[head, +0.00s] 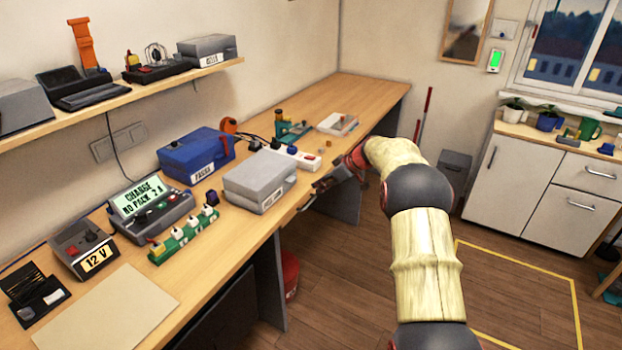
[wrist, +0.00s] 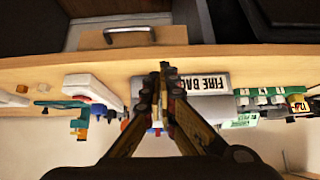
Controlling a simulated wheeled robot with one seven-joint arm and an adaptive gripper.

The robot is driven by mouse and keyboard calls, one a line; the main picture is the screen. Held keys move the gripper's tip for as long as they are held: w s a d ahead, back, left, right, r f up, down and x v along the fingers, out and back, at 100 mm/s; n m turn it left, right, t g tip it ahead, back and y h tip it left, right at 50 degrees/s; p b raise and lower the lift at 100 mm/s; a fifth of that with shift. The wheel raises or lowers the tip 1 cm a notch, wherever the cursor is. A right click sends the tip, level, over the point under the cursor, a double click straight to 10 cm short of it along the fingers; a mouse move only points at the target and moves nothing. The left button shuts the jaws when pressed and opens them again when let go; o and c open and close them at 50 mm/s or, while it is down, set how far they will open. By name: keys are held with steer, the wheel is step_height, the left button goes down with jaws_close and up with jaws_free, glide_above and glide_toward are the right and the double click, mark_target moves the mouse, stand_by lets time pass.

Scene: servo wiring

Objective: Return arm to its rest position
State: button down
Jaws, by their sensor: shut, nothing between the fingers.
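My gripper (head: 322,186) is at the front edge of the wooden workbench (head: 352,98) in the head view, just right of a grey box (head: 260,178). My arm reaches to it from the lower right. In the wrist view my gripper (wrist: 161,68) has its two fingertips together with nothing between them. The picture does not settle whether the fingers touch the bench.
A blue case (head: 195,152), a charger with a lit screen (head: 140,198) and a green strip with several plugs (head: 184,236) stand on the bench. A shelf (head: 120,92) hangs above. A drawer handle (wrist: 128,37) is near the gripper. Open floor (head: 510,300) lies right.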

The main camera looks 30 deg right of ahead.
steer(key=shift+s+d+f, duration=0.1)
steer(key=shift+s+d, duration=0.05)
steer(key=shift+s, duration=0.15)
